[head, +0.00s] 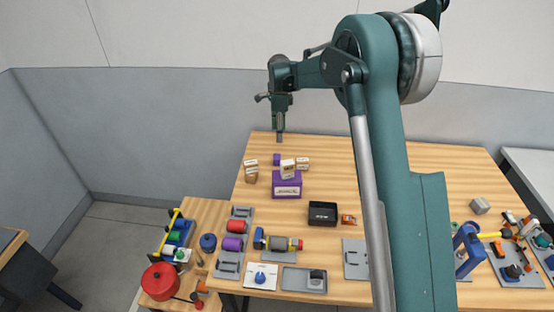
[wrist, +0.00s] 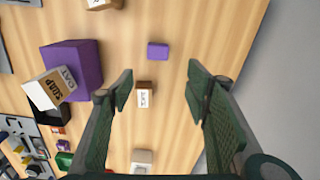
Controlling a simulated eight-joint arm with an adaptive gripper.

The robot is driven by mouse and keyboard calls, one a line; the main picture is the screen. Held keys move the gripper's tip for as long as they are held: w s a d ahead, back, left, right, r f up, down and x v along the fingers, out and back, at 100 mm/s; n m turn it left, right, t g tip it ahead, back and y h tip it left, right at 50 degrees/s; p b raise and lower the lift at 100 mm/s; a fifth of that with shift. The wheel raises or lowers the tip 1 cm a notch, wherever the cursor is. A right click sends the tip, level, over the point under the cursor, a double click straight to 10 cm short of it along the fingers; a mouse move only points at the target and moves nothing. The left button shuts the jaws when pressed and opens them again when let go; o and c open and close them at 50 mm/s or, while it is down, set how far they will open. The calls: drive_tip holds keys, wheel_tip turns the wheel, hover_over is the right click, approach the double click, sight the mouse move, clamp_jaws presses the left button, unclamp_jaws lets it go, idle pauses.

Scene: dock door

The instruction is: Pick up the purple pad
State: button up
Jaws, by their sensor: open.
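A small purple square piece, which looks like the purple pad (head: 277,159), lies on the wooden table behind the larger purple box. In the wrist view the purple pad (wrist: 158,50) lies on bare wood, just beyond the fingertips and roughly in line with the gap between them. My gripper (head: 280,138) hangs pointing down above the far part of the table, near the pad. In the wrist view my gripper (wrist: 160,82) is open, with nothing held between its fingers. A small brown and white box (wrist: 144,95) shows between the fingers, on the table below.
A larger purple box (head: 287,187) has a labelled carton (head: 288,169) on it; more small cartons (head: 251,171) stand either side. A black tray (head: 322,213) is nearer. Racks with rolls (head: 234,243) line the front left. The table (head: 350,160) right of the cartons is clear.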

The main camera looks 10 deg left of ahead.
hover_over(277, 159)
drive_tip(key=w+d, duration=0.1)
drive_tip(key=w, duration=0.1)
drive_tip(key=shift+m+g, duration=0.3)
drive_tip(key=shift+m, duration=0.1)
wheel_tip(277, 159, down, 8)
drive_tip(key=shift+w+d+r, duration=0.1)
drive_tip(key=shift+r, duration=0.15)
drive_tip(key=shift+f, duration=1.3)
drive_tip(key=shift+f, duration=2.6)
drive_tip(key=c, duration=0.9)
